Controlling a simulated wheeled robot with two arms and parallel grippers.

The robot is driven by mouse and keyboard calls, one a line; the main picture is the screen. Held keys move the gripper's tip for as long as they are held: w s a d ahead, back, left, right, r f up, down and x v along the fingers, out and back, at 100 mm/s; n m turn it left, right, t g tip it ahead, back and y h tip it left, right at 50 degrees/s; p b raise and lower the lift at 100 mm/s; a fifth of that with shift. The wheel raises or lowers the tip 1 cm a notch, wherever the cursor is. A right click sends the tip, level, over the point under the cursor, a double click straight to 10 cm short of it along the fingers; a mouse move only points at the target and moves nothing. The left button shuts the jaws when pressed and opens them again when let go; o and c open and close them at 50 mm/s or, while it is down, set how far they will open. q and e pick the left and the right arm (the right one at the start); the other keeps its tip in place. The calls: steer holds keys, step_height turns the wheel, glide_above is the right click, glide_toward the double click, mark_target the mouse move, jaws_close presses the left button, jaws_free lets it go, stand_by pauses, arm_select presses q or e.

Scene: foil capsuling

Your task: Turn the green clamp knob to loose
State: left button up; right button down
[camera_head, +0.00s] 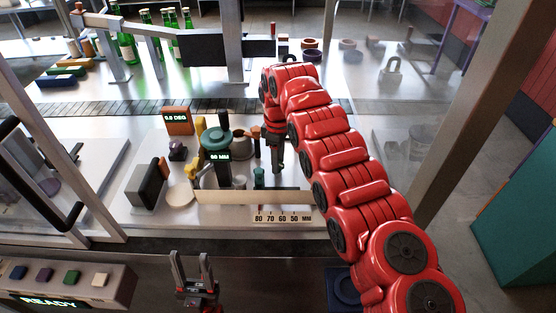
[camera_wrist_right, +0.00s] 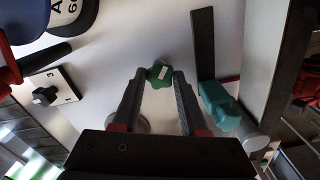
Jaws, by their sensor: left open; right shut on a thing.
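The green clamp knob (camera_wrist_right: 159,74) is a small lobed knob with a white stripe across its top, seen in the right wrist view. My right gripper (camera_wrist_right: 160,80) is shut on it, with one dark finger on each side. In the head view my right gripper (camera_head: 277,165) points down at the station behind the scale plate, and I cannot make out the green knob there. My left gripper (camera_head: 191,258) is open and empty in front of the station, fingers pointing up, well apart from the knob.
A teal-topped post (camera_head: 214,139) with a lit MM display stands left of my right gripper. A small teal piece (camera_wrist_right: 220,106) and a dark bar are close beside the right fingers. The scale plate (camera_head: 285,215) runs in front. A button panel (camera_head: 62,283) reads READY.

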steer(key=n, duration=0.3)
steer(key=shift+n, duration=2.2)
steer(key=shift+c, duration=2.2)
jaws_free()
